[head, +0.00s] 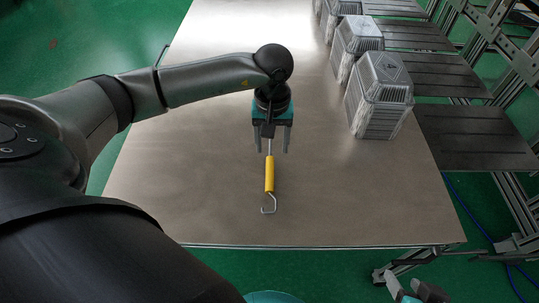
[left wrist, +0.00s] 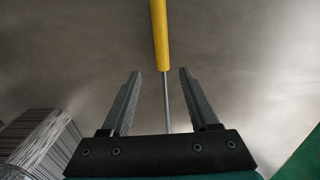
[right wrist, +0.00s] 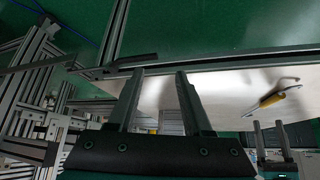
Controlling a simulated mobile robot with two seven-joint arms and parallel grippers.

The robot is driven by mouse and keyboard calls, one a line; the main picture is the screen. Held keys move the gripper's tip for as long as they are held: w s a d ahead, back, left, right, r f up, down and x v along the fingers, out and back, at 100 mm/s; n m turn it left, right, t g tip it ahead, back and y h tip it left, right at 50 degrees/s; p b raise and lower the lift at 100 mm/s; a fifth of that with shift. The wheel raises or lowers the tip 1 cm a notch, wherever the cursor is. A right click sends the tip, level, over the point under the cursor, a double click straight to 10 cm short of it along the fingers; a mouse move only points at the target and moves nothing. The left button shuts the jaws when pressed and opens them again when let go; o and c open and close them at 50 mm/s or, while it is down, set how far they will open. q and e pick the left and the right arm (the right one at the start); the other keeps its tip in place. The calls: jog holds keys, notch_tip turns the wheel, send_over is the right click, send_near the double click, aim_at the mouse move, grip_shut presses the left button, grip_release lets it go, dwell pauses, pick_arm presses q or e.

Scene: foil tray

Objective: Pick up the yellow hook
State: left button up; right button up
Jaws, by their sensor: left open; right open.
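The yellow hook (head: 269,174) has a yellow handle and a bent metal end, and lies on the table (head: 190,205) with the bent end toward the near edge. My left gripper (head: 272,151) is open at its far end. In the left wrist view my left gripper (left wrist: 160,74) has the thin metal rod of the hook (left wrist: 160,35) between its fingers, with gaps on both sides. The handle lies beyond the fingertips. My right gripper (right wrist: 160,74) is open and empty, low beyond the table's near edge; the hook (right wrist: 272,99) shows to its right.
Stacks of foil trays (head: 379,98) stand along the table's right side, and one shows in the left wrist view (left wrist: 45,142). Dark shelves (head: 470,135) on a metal frame stand further right. The table around the hook is clear.

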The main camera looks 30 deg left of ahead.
aim_at(270, 159)
pick_arm(q)
jog(key=shift+a+f+b, duration=0.15)
jog(key=shift+f+b, duration=0.4)
jog(key=shift+f, duration=0.4)
jog(key=shift+a+f+b, duration=0.1)
jog(key=shift+f+b, duration=0.3)
jog(key=shift+f, duration=0.2)
jog(key=shift+f+b, duration=0.45)
jog(key=shift+f, duration=0.75)
pick_arm(e)
jog(key=w+a+r+t+y, duration=0.1)
jog(key=w+a+t+y, duration=0.2)
jog(key=a+t, duration=0.2)
jog(key=shift+w+a+t, duration=0.2)
jog(key=shift+a+t, duration=0.1)
jog(key=shift+a, duration=0.45)
pick_arm(q)
jog(key=shift+c, duration=0.2)
grip_shut()
